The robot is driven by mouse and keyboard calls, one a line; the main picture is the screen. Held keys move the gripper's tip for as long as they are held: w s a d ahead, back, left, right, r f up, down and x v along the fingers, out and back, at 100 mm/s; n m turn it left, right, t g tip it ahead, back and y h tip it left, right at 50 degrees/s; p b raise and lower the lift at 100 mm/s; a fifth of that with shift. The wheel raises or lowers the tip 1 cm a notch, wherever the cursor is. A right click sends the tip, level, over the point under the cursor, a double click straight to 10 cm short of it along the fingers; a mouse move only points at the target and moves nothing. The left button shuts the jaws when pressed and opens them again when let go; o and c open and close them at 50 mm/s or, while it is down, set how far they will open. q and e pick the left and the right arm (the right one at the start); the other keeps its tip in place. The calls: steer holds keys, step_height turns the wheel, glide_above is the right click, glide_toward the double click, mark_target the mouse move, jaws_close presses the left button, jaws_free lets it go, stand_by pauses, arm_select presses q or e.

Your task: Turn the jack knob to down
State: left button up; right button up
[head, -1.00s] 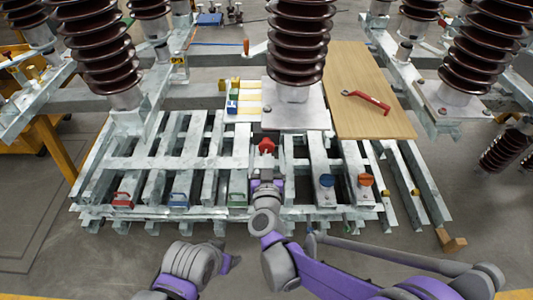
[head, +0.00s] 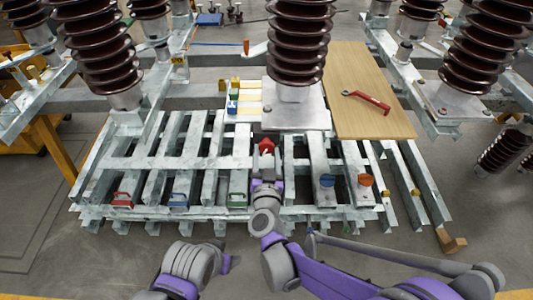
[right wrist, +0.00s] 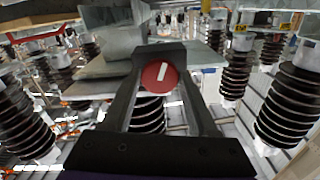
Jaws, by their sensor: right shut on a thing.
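A round red knob (head: 266,146) stands low among the grey metal beams in front of the middle insulator. My right gripper (head: 266,157) reaches it from the near side and is shut on it. In the right wrist view the red knob (right wrist: 159,77) sits between my two dark fingers, with a white bar on its face tilted a little right of upright. My left gripper (head: 232,262) is at the bottom of the head view, well away from the knob; its fingers do not show clearly.
A blue knob (head: 327,181) and an orange knob (head: 365,180) stand to the right. Red (head: 122,199), blue (head: 179,200) and green (head: 237,200) handles line the front left. A wooden board (head: 362,80) bears a red-handled tool (head: 366,101). Brown insulators (head: 297,45) rise behind.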

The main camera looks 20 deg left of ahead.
steer(key=m, duration=0.8)
steer(key=shift+a, duration=0.1)
steer(key=m, duration=0.4)
steer(key=shift+m, duration=0.3)
steer(key=m, duration=0.3)
steer(key=shift+r+m, duration=0.1)
steer(key=shift+m, duration=0.3)
steer(key=m, duration=1.1)
steer(key=shift+r+m, duration=0.1)
steer(key=shift+m, duration=2)
